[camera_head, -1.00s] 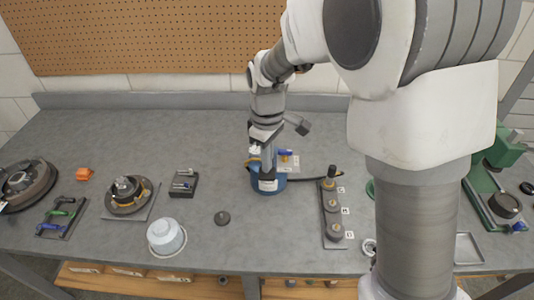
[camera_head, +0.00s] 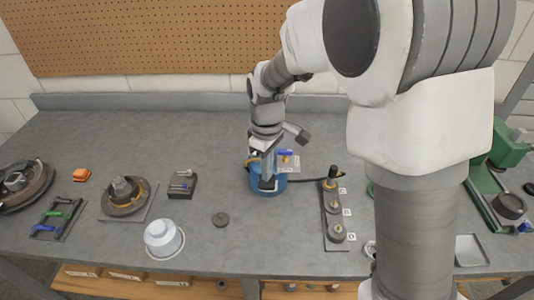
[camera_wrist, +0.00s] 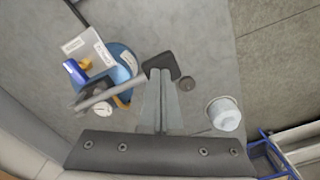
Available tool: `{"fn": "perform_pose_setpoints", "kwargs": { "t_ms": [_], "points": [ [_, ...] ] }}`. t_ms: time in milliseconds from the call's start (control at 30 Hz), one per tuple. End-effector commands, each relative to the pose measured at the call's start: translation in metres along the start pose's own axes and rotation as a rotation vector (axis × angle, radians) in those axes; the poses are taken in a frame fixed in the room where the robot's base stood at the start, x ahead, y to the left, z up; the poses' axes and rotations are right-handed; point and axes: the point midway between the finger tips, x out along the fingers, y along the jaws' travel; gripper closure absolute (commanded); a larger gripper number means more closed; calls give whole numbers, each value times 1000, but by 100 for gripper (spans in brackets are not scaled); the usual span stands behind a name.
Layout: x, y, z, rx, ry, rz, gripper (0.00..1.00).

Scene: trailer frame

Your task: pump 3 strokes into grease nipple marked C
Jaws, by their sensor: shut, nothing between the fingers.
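The blue grease pump (camera_head: 279,187) stands mid-bench; it also shows in the wrist view (camera_wrist: 121,58). A grey lever bar (camera_wrist: 110,95) crosses over it, ending in a dark square pad (camera_wrist: 160,65). My gripper (camera_head: 266,178) is shut and empty, low at the pump's front. In the wrist view its fingertips (camera_wrist: 160,73) overlap the dark pad; I cannot tell whether they touch. A dark hose (camera_head: 312,180) runs from the pump to the nipple block (camera_head: 326,222). Its end fitting (camera_head: 331,176) sits on the rearmost nipple, beside the label C (camera_head: 342,190).
A white pot (camera_head: 163,238) and a dark disc (camera_head: 220,219) lie left of the pump. A green machine (camera_head: 492,170) stands at the right. Bench behind the pump is clear.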

Motion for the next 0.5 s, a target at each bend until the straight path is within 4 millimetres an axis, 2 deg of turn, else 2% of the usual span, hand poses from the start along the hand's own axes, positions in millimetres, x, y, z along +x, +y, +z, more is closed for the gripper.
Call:
{"fn": "perform_pose_setpoints", "kwargs": {
  "t_ms": [200, 500],
  "points": [
    [17, 0, 0, 0, -1, -1, 100],
    [8, 1, 0, 0, 0, 0, 100]
  ]
}}
